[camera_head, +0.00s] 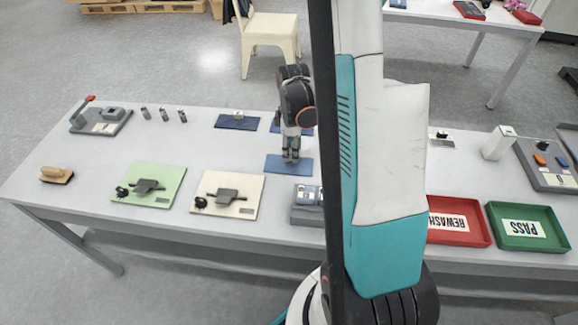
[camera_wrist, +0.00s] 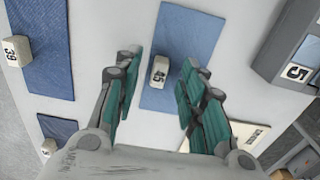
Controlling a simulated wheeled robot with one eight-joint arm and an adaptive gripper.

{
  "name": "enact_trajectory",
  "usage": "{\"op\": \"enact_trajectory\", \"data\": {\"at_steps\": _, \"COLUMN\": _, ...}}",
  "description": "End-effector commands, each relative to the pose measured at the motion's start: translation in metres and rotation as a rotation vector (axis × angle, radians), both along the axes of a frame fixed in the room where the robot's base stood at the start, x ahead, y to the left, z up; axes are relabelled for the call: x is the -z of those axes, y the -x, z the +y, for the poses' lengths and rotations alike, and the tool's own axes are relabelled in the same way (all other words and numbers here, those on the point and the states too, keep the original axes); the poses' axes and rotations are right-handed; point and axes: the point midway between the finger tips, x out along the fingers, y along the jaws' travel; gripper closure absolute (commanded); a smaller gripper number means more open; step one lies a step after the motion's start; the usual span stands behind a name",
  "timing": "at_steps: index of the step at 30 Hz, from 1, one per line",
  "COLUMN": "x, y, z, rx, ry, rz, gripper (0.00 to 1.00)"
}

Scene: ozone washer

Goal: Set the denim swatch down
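A blue denim swatch (camera_head: 289,166) lies flat on the table below my gripper (camera_head: 291,158). In the wrist view the same swatch (camera_wrist: 195,32) carries a small pale block marked 45 (camera_wrist: 159,70). My gripper (camera_wrist: 156,95) is open, with its teal-padded fingers spread on either side of that block and a visible gap on each side. Another blue swatch (camera_wrist: 45,75) with a block marked 39 (camera_wrist: 17,50) lies to the left in the wrist view. In the head view, a further swatch with a block on it (camera_head: 237,122) lies farther back. My arm hides part of the table.
A grey numbered box (camera_head: 305,214) stands close in front of the swatch. A cream board (camera_head: 228,193) and a green board (camera_head: 148,185) lie to the left. The red REWASH tray (camera_head: 458,238) and green PASS tray (camera_head: 530,244) are at the right.

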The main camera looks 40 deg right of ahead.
Motion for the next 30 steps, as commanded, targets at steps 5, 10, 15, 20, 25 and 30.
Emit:
{"op": "enact_trajectory", "data": {"at_steps": 5, "x": 0.0165, "y": 0.0003, "z": 0.0002, "rx": 0.0, "ry": 0.0, "rz": 0.0, "gripper": 0.62}}
{"op": "enact_trajectory", "data": {"at_steps": 10, "x": 0.0151, "y": 0.0005, "z": 0.0002, "rx": 0.0, "ry": 0.0, "rz": 0.0, "gripper": 0.62}}
{"op": "enact_trajectory", "data": {"at_steps": 15, "x": 0.0149, "y": 0.0005, "z": 0.0002, "rx": 0.0, "ry": 0.0, "rz": 0.0, "gripper": 1.0}}
{"op": "enact_trajectory", "data": {"at_steps": 20, "x": 0.0149, "y": 0.0006, "z": 0.0003, "rx": 0.0, "ry": 0.0, "rz": 0.0, "gripper": 1.0}}
{"op": "enact_trajectory", "data": {"at_steps": 25, "x": 0.0146, "y": 0.0006, "z": 0.0003, "rx": 0.0, "ry": 0.0, "rz": 0.0, "gripper": 1.0}}
{"op": "enact_trajectory", "data": {"at_steps": 30, "x": 0.0078, "y": 0.0006, "z": 0.0004, "rx": 0.0, "ry": 0.0, "rz": 0.0, "gripper": 1.0}}
